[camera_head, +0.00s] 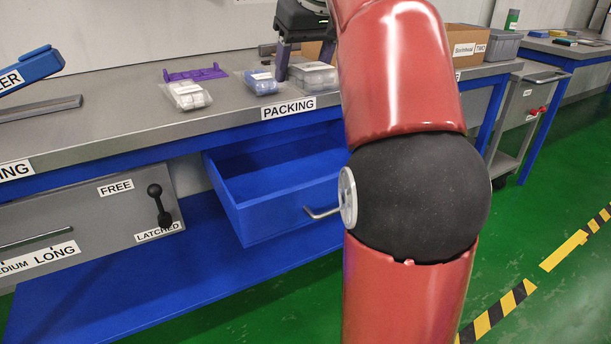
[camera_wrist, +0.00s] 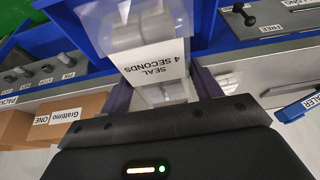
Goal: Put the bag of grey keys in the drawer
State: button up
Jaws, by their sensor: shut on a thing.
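I cannot tell whether the bag touches the bench top. The blue drawer (camera_head: 285,215) under the PACKING label is pulled out, and its visible floor is empty. My arm hides the drawer's right part and part of the bench.
A bag with white contents (camera_head: 187,95) and a bag with blue contents (camera_head: 261,82) lie left of my gripper. A purple rack (camera_head: 195,74) lies behind them. A cardboard box (camera_head: 462,42) stands on the right. A black-knobbed lever (camera_head: 158,200) is left of the drawer.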

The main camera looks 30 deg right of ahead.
jog(key=w+d+f+b, duration=0.1)
jog(key=w+d+f, duration=0.35)
jog(key=f, duration=0.35)
jog(key=b, duration=0.5)
send_near(309, 176)
jog(key=a, duration=0.1)
jog(key=s+a, duration=0.1)
jog(key=shift+a+f, duration=0.25)
jog(key=shift+a, duration=0.15)
jog(key=shift+f, duration=2.25)
jog(key=shift+f+b, duration=0.15)
jog(key=shift+b, duration=0.2)
jog(key=shift+f, duration=0.15)
jog(key=o, duration=1.1)
